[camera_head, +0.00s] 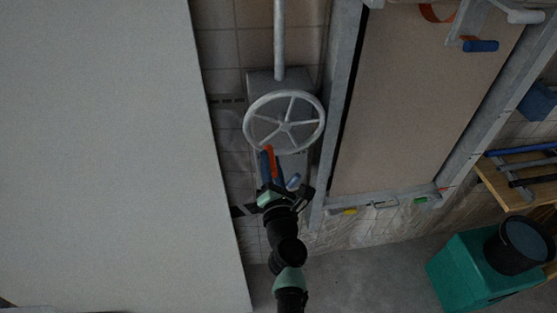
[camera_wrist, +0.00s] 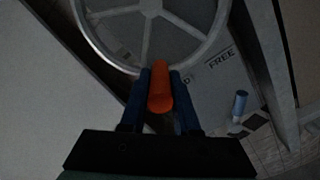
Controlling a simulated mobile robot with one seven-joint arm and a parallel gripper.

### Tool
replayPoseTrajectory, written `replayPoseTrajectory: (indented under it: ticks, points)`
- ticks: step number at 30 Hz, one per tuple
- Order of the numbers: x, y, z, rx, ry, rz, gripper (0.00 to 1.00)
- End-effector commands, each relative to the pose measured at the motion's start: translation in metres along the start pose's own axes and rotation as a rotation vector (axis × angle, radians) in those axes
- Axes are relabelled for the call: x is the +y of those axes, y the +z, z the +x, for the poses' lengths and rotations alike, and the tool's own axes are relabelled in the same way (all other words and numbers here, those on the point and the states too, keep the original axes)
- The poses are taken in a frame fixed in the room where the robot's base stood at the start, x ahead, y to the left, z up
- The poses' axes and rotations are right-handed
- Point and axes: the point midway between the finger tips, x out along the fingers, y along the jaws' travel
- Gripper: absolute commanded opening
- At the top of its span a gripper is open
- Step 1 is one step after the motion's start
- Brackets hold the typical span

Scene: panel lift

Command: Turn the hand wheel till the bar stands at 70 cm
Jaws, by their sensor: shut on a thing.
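The pale spoked hand wheel (camera_head: 306,108) stands in front of a grey housing (camera_head: 262,83); its lower rim shows in the wrist view (camera_wrist: 91,41). An orange grip (camera_wrist: 160,85) sits at the wheel's lower edge. My gripper (camera_head: 267,160) reaches up from below and is shut on the orange grip, with one blue finger on each side in the wrist view. A short blue handle (camera_wrist: 240,102) is to the right, below the printed word FREE. I cannot make out which part is the bar, nor any height scale.
A large pale panel (camera_head: 100,150) fills the left side. A brown board (camera_head: 420,100) in a grey frame is right of the wheel. A teal box (camera_head: 455,268) with a black bucket (camera_head: 522,243) stands at lower right, below a wooden rack (camera_head: 502,188) with pipes.

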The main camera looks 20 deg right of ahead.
Motion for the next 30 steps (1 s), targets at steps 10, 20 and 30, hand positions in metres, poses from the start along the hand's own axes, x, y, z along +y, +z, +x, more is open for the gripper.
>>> replayPoseTrajectory:
  ticks: [10, 20, 30]
  points:
    - [0.017, -0.001, 0.001, 0.0, 0.007, 0.164, 0.0]
    - [0.02, 0.0, 0.001, -0.002, 0.009, 0.203, 0.0]
    - [0.021, 0.001, 0.002, -0.003, 0.01, 0.201, 0.41]
